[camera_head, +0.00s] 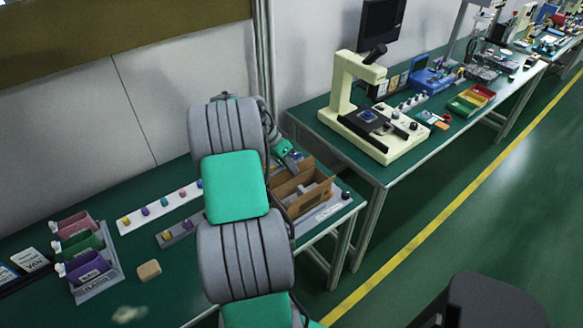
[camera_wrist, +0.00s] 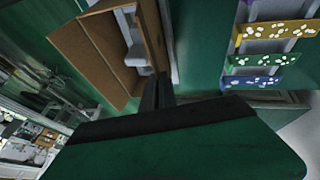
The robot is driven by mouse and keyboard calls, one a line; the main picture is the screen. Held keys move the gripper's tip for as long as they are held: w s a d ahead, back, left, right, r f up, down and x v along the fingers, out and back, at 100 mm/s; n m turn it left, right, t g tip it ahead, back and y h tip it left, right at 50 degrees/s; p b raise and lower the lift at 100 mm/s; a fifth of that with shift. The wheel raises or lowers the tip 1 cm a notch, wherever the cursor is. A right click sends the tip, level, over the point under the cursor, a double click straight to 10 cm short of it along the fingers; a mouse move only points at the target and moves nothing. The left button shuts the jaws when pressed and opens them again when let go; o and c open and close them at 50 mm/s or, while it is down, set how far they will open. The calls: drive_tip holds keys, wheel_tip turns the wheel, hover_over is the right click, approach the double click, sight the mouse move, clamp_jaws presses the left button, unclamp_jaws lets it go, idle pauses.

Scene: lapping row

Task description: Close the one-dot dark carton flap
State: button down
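A brown carton (camera_head: 300,204) stands open at the right end of the near green bench, with pale grey-white items inside. In the wrist view, a broad brown flap (camera_wrist: 103,45) stands out on the carton's left side, and a narrower brown strip (camera_wrist: 155,32) runs along its right side. Dot marks are not readable, so I cannot tell which flap has one dot. My gripper (camera_wrist: 158,88) shows dark fingers close together, empty, near the carton's lower right corner in the wrist view. In the head view my arm hides the fingertips and part of the carton.
Purple (camera_head: 87,267), green and pink bins stand at the bench's left. A tan block (camera_head: 149,270) and a white strip (camera_head: 158,207) with small coloured pieces lie nearby. A second bench holds a cream microscope (camera_head: 362,115). A dark chair (camera_head: 490,300) stands at the lower right.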

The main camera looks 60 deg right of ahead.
sight(298, 177)
drive_tip(key=shift+f+b, duration=0.1)
drive_tip(key=shift+b, duration=0.4)
